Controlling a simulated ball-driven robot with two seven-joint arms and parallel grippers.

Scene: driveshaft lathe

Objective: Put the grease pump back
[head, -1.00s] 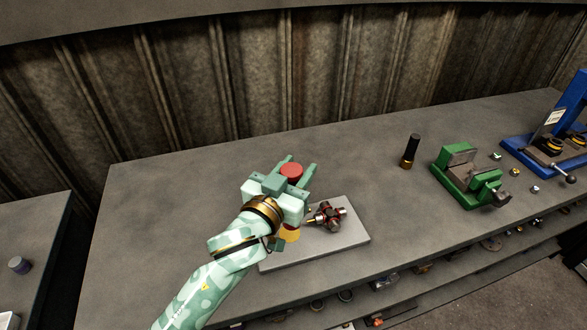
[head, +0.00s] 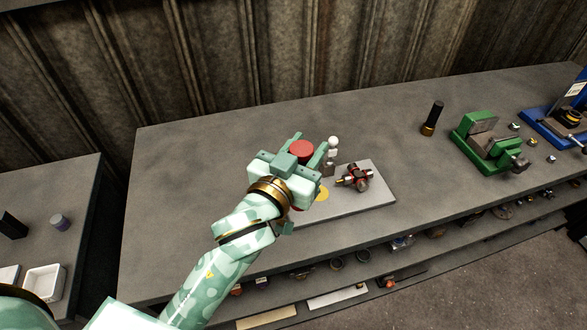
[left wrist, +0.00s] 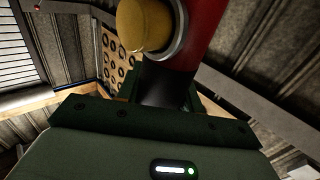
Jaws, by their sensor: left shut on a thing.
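The grease pump, with a red body (left wrist: 205,35) and a rounded yellow part (left wrist: 145,25), fills the top of the left wrist view. In the head view only its round red end (head: 302,151) shows clearly between the fingers. My left gripper (head: 309,145) is shut on it, over the left end of a grey plate (head: 350,203). The gripper and wrist hide most of the pump, so I cannot tell whether it touches anything below. My right gripper is not in view.
The plate holds a dark jointed part (head: 355,177) with red bands and a yellow disc (head: 321,195). A small white-topped stack (head: 333,143) stands close to my gripper. A black bottle (head: 433,118) and green vise (head: 488,143) stand right. The bench's left part is clear.

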